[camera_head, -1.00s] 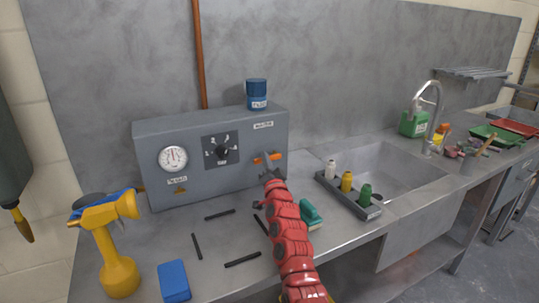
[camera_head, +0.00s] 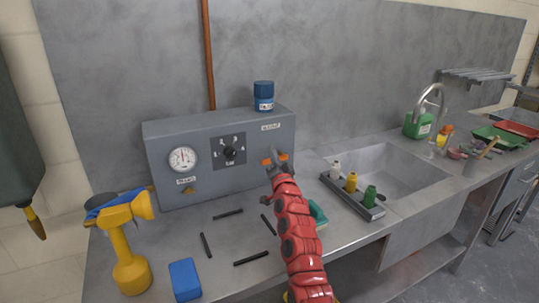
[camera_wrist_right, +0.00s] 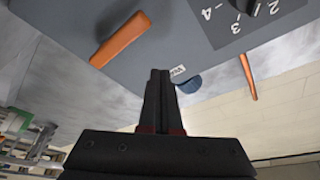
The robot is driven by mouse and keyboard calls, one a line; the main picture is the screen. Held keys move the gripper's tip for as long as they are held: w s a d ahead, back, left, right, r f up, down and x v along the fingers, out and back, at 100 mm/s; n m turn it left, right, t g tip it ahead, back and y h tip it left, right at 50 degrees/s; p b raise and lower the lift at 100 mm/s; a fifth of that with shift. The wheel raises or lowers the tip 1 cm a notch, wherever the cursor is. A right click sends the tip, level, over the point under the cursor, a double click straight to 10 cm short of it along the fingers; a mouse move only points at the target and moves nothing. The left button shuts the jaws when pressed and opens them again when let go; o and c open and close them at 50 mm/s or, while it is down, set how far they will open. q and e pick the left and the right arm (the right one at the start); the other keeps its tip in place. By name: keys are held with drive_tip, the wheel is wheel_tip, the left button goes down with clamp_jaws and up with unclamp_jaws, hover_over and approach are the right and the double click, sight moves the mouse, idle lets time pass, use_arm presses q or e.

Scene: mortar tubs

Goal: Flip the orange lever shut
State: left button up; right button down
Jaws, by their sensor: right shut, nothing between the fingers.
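The orange lever (camera_head: 284,156) is on the right part of the grey box's front, below a label. It lies nearly level, and its middle is hidden behind my right gripper in the head view. In the right wrist view the orange lever (camera_wrist_right: 120,40) shows whole, up and left of the fingertips, with a gap in the picture. My right gripper (camera_head: 274,153) is at the end of the red arm, in front of the lever. Its fingers (camera_wrist_right: 159,75) are together and empty. Whether they touch the lever I cannot tell. My left gripper is not in view.
The grey box (camera_head: 205,185) carries a gauge (camera_head: 183,159), a dial (camera_head: 231,152) and a blue jar (camera_head: 263,96) on top. A bottle rack (camera_head: 368,212) stands right of my arm by the sink. Black sticks, a blue block (camera_head: 185,280) and a yellow tool (camera_head: 130,270) are at left.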

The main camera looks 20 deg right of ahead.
drive_tip(key=s+d+f+b, duration=0.1)
drive_tip(key=s+f, duration=0.2)
drive_tip(key=s, duration=0.4)
drive_tip(key=shift+s+d, duration=0.2)
drive_tip(key=shift+s, duration=0.1)
